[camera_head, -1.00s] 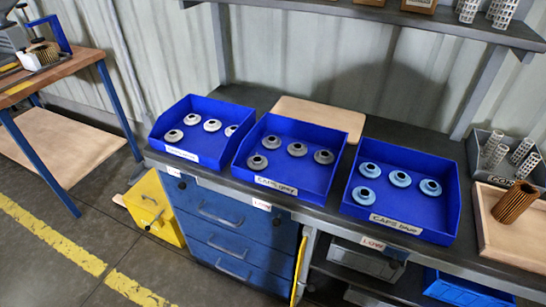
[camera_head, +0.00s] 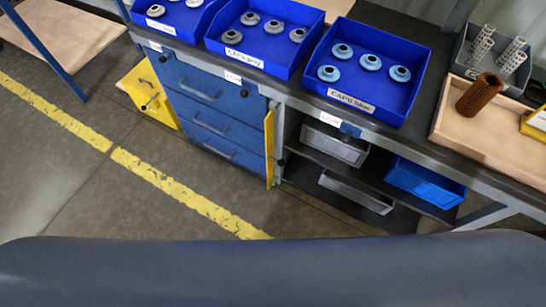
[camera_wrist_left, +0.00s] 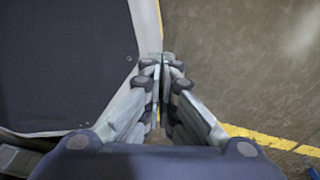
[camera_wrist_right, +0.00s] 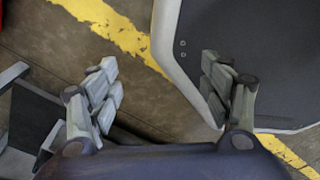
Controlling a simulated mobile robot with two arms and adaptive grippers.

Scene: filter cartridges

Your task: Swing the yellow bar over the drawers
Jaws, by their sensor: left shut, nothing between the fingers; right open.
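The yellow bar (camera_head: 269,148) stands upright at the right edge of the blue drawers (camera_head: 205,127) in the head view. It hangs beside the drawer fronts, not across them. The drawers are closed, stacked under the bench, with grey handles. My left gripper (camera_wrist_left: 162,60) is shut and empty over the floor in the left wrist view. My right gripper (camera_wrist_right: 160,75) is open and empty over the floor in the right wrist view. Neither gripper shows in the head view, and the bar cannot be made out in either wrist view.
Blue cap trays (camera_head: 400,105) line the bench top. A wooden tray (camera_head: 450,122) with a brown cartridge (camera_head: 479,93) is at right. Grey bins (camera_head: 335,141) and a blue bin (camera_head: 425,181) sit on shelves below. A yellow box (camera_head: 150,92) stands left of the drawers. Floor in front is clear.

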